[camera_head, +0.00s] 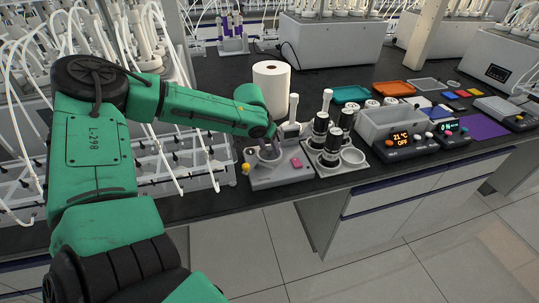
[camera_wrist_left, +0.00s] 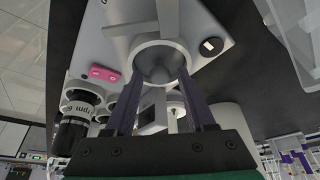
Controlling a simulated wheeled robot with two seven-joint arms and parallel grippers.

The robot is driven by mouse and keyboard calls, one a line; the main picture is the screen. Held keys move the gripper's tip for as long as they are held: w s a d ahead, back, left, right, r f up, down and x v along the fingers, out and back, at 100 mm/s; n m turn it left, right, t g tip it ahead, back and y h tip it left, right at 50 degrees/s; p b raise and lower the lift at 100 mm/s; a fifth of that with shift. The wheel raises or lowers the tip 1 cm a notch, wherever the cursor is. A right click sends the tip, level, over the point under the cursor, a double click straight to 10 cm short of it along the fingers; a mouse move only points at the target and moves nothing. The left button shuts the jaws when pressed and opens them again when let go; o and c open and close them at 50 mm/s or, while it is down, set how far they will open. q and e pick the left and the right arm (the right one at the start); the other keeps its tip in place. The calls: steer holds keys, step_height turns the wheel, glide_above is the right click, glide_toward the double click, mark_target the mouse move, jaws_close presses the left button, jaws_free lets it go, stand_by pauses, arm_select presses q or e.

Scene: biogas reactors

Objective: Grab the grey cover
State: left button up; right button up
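A grey round cup-like piece (camera_head: 270,155), which looks like the grey cover, sits on a light grey device (camera_head: 262,180) near the bench's front edge. In the left wrist view this grey cover (camera_wrist_left: 161,62) shows its hollow, tapered side toward the camera. My left gripper (camera_head: 264,146) is right at it in the head view. In the left wrist view its dark fingers (camera_wrist_left: 160,78) stand apart, with the tips at the two sides of the cover. Whether they touch it cannot be told. My right gripper is not in view.
A pink piece (camera_head: 296,162) lies on the same device. A paper roll (camera_head: 271,85) stands behind. Tubed glassware (camera_head: 170,165) is at the left.

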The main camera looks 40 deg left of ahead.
arm_select(q)
jaws_close()
steer(key=shift+r, duration=0.1)
